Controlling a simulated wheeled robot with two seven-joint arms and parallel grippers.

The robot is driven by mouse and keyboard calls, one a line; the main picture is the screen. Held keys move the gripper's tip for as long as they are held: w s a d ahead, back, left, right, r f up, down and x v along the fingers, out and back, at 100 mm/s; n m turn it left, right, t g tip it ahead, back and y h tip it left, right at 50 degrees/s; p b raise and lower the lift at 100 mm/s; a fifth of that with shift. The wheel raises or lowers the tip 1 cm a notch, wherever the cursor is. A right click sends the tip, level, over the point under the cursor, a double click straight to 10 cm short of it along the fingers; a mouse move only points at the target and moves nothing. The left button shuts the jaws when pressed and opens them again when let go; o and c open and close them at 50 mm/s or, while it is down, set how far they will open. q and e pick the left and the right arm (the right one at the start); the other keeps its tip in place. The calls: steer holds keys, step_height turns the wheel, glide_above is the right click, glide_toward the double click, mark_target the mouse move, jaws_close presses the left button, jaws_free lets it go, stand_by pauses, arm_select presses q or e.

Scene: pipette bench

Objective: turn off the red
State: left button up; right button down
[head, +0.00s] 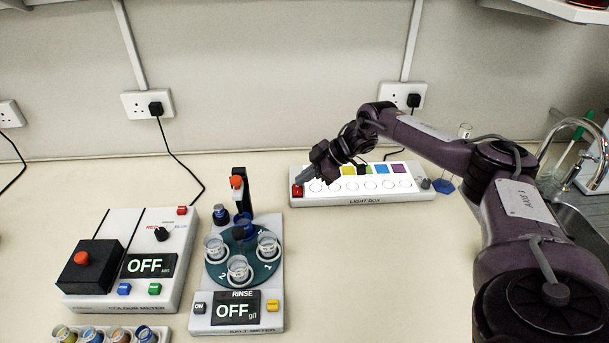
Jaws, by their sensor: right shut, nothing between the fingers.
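The light box (365,199) is a long white unit by the wall, and its top panel glows white. A small red switch (297,191) sits at its left end. My right gripper (301,180) is shut and empty, with its fingertips just above and beside the red switch. I cannot tell if they touch it. The gripper and wrist hide part of the box's back left. Several coloured squares, among them a yellow one (348,171) and a purple one (398,169), show along the box's back edge. My left gripper is not in view.
The colour meter (101,222) at left and the salt meter (202,320) with vials on its turntable both read OFF. A rack of vials (165,335) is at the front left. A sink and tap (572,124) stand at right. The bench's front middle is clear.

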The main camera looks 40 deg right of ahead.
steer(key=shift+f, duration=0.35)
steer(key=shift+w+f, duration=0.1)
steer(key=shift+f, duration=0.2)
steer(key=shift+s+a+p, duration=0.15)
steer(key=shift+s+p, duration=0.3)
steer(key=shift+s+a+p, duration=0.25)
steer(key=shift+s+p, duration=0.1)
steer(key=shift+r, duration=0.1)
